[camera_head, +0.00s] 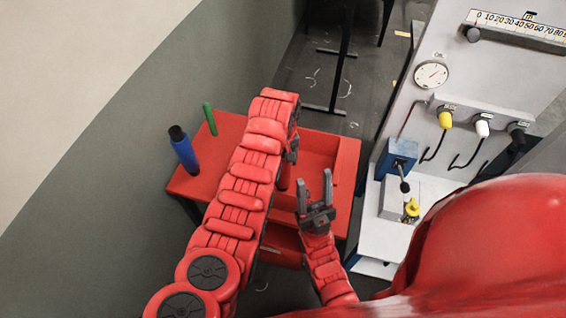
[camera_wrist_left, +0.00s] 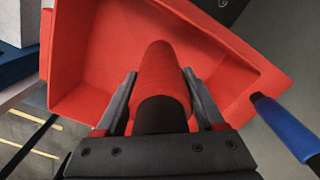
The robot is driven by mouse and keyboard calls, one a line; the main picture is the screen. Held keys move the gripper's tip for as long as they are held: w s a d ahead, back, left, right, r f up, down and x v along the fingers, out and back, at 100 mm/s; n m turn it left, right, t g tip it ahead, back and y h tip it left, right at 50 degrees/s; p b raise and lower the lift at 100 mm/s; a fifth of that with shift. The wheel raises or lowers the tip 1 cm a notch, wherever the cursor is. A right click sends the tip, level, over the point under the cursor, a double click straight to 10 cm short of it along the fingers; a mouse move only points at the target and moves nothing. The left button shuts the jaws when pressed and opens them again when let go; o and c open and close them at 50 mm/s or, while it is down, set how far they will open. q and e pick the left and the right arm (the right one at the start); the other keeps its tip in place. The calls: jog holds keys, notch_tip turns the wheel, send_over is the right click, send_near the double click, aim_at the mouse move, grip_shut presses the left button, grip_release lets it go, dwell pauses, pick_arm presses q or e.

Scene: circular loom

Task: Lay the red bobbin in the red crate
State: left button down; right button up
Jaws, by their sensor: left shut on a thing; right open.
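The red bobbin (camera_wrist_left: 160,80), a red cylinder with a dark near end, is between the fingers of my left gripper (camera_wrist_left: 160,105) in the left wrist view. That gripper is shut on it. The red crate (camera_wrist_left: 85,50) lies beyond the bobbin, and the bobbin's far end shows against its inside. I cannot tell how high the bobbin is above the crate floor. In the head view the crate (camera_head: 347,165) is partly hidden by my left arm, and my left gripper (camera_head: 290,155) is at its left side. My right gripper (camera_head: 316,195) is open and empty at the crate's near side.
A blue bobbin (camera_head: 186,155) with a dark top and a green rod (camera_head: 210,119) stand on the red table (camera_head: 190,185), left of my left arm. A white machine panel (camera_head: 440,60) with a gauge, hooks and colored knobs stands to the right of the crate.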

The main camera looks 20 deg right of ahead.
pick_arm(q)
jog(key=shift+f, duration=1.05)
grip_release()
jog(key=shift+r, duration=0.2)
jog(key=shift+w+r, duration=0.1)
jog(key=shift+r, duration=0.35)
notch_tip(320, 180, up, 5)
jog(key=shift+f+b, duration=0.1)
jog(key=shift+b, duration=1.05)
notch_tip(320, 180, up, 6)
jog(key=p, duration=0.3)
